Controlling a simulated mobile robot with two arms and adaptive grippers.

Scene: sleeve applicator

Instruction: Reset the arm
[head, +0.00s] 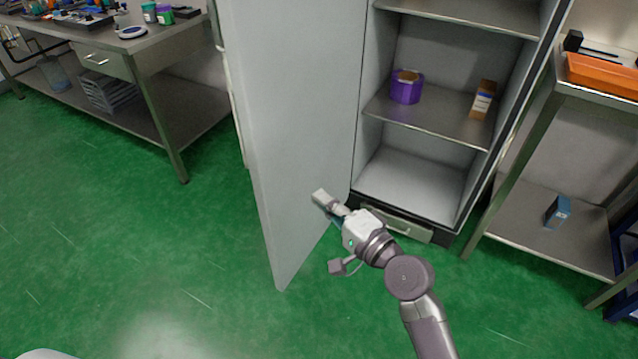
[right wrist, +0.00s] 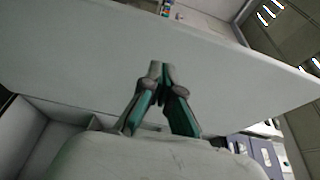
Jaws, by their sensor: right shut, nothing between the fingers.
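My right gripper (head: 322,197) is in front of the inner face of the open cabinet door (head: 290,120), near the door's lower part. In the right wrist view its fingers (right wrist: 161,70) are together with nothing between them, and the pale door panel (right wrist: 80,55) lies beyond the fingertips. I cannot tell whether the fingertips touch the door. The right arm reaches in from the bottom of the head view. My left gripper is not in view.
The open cabinet (head: 410,180) has a purple roll (head: 406,87) and a small box (head: 482,100) on its middle shelf. A steel workbench (head: 150,60) stands at left. A steel rack (head: 540,225) with an orange tray (head: 605,75) stands at right. Green floor at left is clear.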

